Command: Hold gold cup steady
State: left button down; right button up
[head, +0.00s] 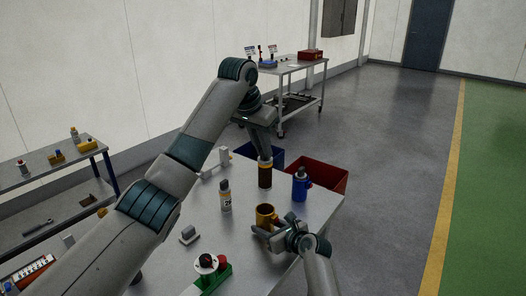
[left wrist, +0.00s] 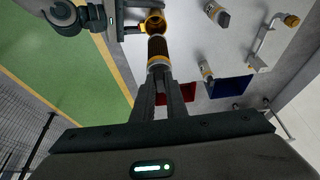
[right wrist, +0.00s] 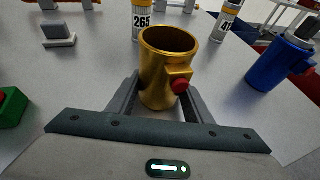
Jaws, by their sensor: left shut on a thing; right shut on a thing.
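The gold cup (head: 264,213) stands upright near the right edge of the grey table, its mouth open upward. It also shows in the right wrist view (right wrist: 160,70), with a red knob on a small gold block on its side. My right gripper (head: 268,230) is shut on the cup, a finger on either side. My left gripper (head: 264,157) is shut on a dark brown cylinder (head: 265,176) with yellow and pale bands. In the left wrist view the cylinder (left wrist: 158,48) is below the fingers, close to the cup (left wrist: 154,20); whether they touch is unclear.
A grey block (head: 189,235) and a green block (head: 217,277) are nearer. A red bin (head: 333,180) and blue bin (head: 271,156) sit beyond the table.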

jog(key=o, duration=1.3)
jog(key=shift+v, duration=6)
jog(key=shift+d+f, duration=0.1)
jog(key=shift+f, duration=0.1)
